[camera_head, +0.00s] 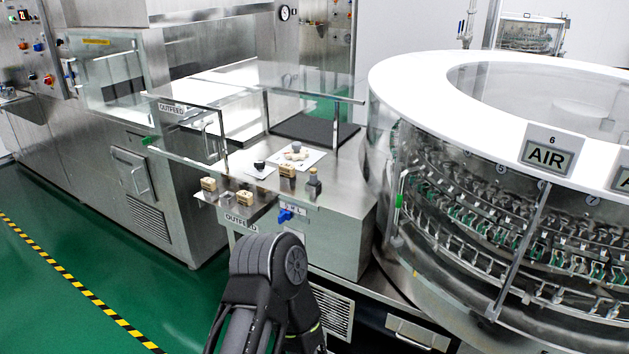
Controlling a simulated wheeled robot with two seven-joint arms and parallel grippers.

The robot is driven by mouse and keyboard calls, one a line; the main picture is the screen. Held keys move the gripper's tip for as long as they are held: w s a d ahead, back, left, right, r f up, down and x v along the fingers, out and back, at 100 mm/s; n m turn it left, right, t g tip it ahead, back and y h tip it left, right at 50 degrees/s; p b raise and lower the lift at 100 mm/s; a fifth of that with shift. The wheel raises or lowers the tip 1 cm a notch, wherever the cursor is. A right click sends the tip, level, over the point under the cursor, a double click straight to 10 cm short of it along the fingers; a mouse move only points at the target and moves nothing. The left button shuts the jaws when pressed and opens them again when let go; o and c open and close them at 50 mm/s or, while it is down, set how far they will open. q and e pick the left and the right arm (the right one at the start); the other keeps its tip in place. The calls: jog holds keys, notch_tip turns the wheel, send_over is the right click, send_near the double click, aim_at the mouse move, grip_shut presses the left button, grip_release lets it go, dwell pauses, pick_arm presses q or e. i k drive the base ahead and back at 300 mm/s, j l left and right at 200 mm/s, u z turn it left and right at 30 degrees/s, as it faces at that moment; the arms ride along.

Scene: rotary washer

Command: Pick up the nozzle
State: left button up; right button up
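I cannot tell for certain which thing is the nozzle. Small parts lie on the steel outfeed table in the head view: a dark-topped piece with tan pieces (297,153) on a white sheet, and a small black piece (259,165) on another white sheet. A dark, bottle-like piece (313,184) stands near the table's right front. A black and grey link of my own arm rises at the bottom middle, in front of the table. No gripper fingers show, so what they hold is hidden.
The outfeed table (340,214) has a clear guard (315,83) above its back part. Tan blocks (244,197) sit along its front edge. The round washer (400,85) with its white rim stands close on the right. Green floor is free at the left.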

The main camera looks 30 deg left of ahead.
aim_at(313, 174)
jog(key=i+j+z, duration=0.15)
jog(key=j, duration=0.35)
jog(key=i+j+z, duration=0.15)
jog(key=j, duration=0.35)
jog(key=j+z, duration=0.15)
jog(key=j, duration=0.4)
jog(key=i+j+z, duration=0.15)
jog(key=j, duration=0.4)
